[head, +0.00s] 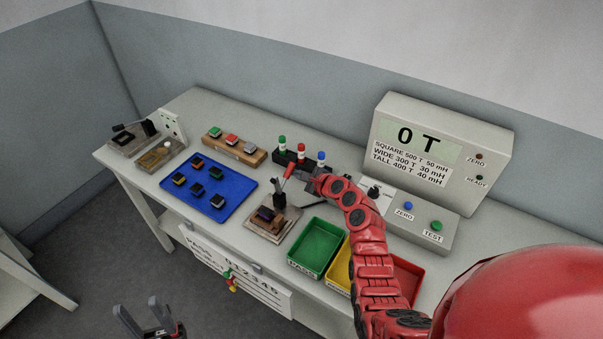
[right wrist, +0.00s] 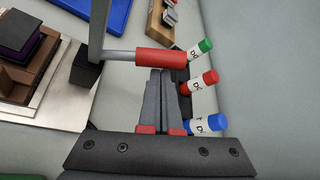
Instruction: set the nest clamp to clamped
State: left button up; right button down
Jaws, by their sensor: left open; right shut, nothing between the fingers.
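The nest clamp has a black post (head: 279,200) on a metal base plate (head: 258,229). Its lever with a red grip (head: 289,170) rises above the post in the head view. In the right wrist view the red grip (right wrist: 160,58) lies across, just beyond my right fingertips. My right gripper (right wrist: 160,75) is shut and empty, close to the grip; whether it touches cannot be told. My left gripper (head: 150,322) is open and empty, low in front of the table.
Red, green and blue-capped bottles (head: 301,153) stand close behind the right gripper. A blue tray (head: 232,204) with several parts lies left. Green (head: 318,250), yellow and red bins lie right, partly behind my right arm. A tester (head: 440,150) reads 0 T.

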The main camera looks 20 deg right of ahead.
aim_at(277, 180)
jog(key=shift+s+a+r+n+t, duration=0.15)
jog(key=shift+a+r+n+t, duration=0.05)
jog(key=shift+r+n+t, duration=0.25)
dwell(0.7)
jog(key=shift+s+a+r+n+t+h+b, duration=0.45)
jog(key=shift+s+a+n+t+b, duration=0.7)
jog(key=shift+b, duration=1.95)
jog(key=shift+s+a+r+n+t+h+b, duration=0.15)
jog(key=shift+s+a+r+n+t+b, duration=0.55)
jog(key=shift+a+n+b, duration=1.6)
jog(key=shift+s+a+r+n+t+h+b, duration=0.1)
jog(key=shift+s+r+n+t+h+b, duration=0.6)
jog(key=shift+b, duration=3.15)
jog(key=shift+s+f+n+t+y, duration=0.2)
jog(key=shift+s+n+t+y, duration=0.05)
jog(key=shift+n+t+y, duration=0.15)
